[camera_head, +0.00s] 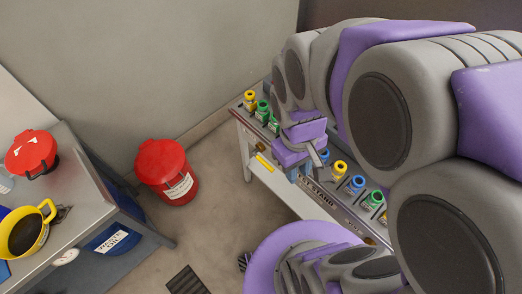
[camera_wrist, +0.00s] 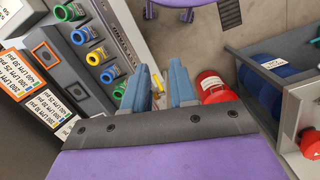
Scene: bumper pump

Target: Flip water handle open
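A small yellow handle (camera_head: 264,162) sits by a brass fitting (camera_head: 259,148) under the edge of the grey pump stand, left of my gripper (camera_head: 299,172) in the head view. In the wrist view the yellow handle (camera_wrist: 157,83) shows in the gap between the two blue-grey fingers of my gripper (camera_wrist: 160,84). The fingers are apart, with nothing held. I cannot tell how far beyond the fingertips the handle is. The lower part of the fitting is hidden by my gripper in the wrist view.
The stand (camera_head: 322,195) carries several colored couplings, such as a yellow one (camera_head: 339,170). A red lidded bin (camera_head: 167,172) stands on the floor. A metal table (camera_head: 75,200) with a red container (camera_head: 32,153) and yellow pot (camera_head: 25,235) is left. Floor between is mostly clear.

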